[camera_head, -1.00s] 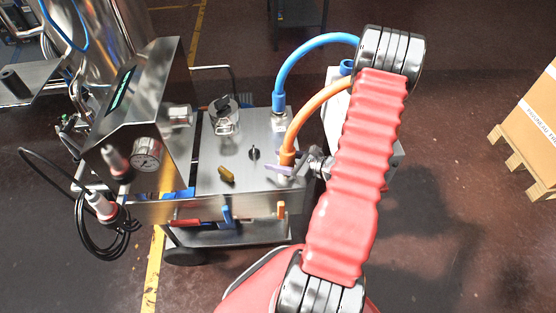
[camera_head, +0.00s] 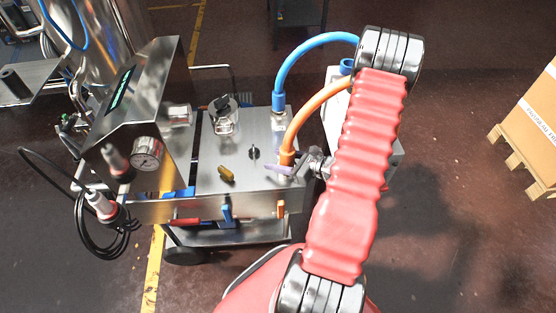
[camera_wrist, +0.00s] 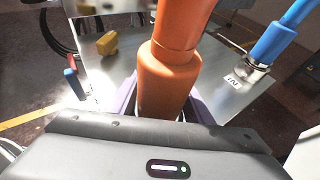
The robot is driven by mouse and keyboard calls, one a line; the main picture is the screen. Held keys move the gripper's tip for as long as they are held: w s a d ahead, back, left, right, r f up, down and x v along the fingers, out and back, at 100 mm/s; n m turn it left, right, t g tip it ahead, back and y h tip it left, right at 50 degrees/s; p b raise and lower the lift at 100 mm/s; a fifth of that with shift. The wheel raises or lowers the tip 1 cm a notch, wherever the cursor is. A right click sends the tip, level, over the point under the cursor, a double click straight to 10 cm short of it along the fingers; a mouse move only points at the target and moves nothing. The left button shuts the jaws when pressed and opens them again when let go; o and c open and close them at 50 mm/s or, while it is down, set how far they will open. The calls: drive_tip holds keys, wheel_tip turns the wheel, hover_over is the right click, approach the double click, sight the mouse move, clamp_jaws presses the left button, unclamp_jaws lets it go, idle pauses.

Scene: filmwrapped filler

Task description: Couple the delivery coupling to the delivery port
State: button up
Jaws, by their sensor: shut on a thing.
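The delivery coupling, as I take it, is the orange coupling (camera_head: 288,157) on the end of the orange hose (camera_head: 312,113). It stands roughly upright over the right side of the cart's steel top. In the wrist view the orange coupling (camera_wrist: 168,85) fills the middle. My gripper (camera_head: 284,168) is shut on it, with purple fingers on both sides of its lower part; the gripper also shows in the wrist view (camera_wrist: 165,108). The delivery port is hidden beneath the coupling and fingers. I cannot tell whether the coupling is seated.
A blue coupling (camera_head: 279,101) with a blue hose (camera_head: 305,50) stands behind on the steel top (camera_head: 235,180), beside an "IN" label (camera_wrist: 232,80). A yellow handle (camera_head: 226,174), a black knob (camera_head: 253,152) and a clear jar (camera_head: 224,118) are to the left.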

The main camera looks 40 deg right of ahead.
sight(294, 163)
drive_tip(key=shift+f, duration=0.2)
drive_tip(key=o, duration=1.5)
drive_tip(key=shift+s+r, duration=0.1)
drive_tip(key=shift+v, duration=3.65)
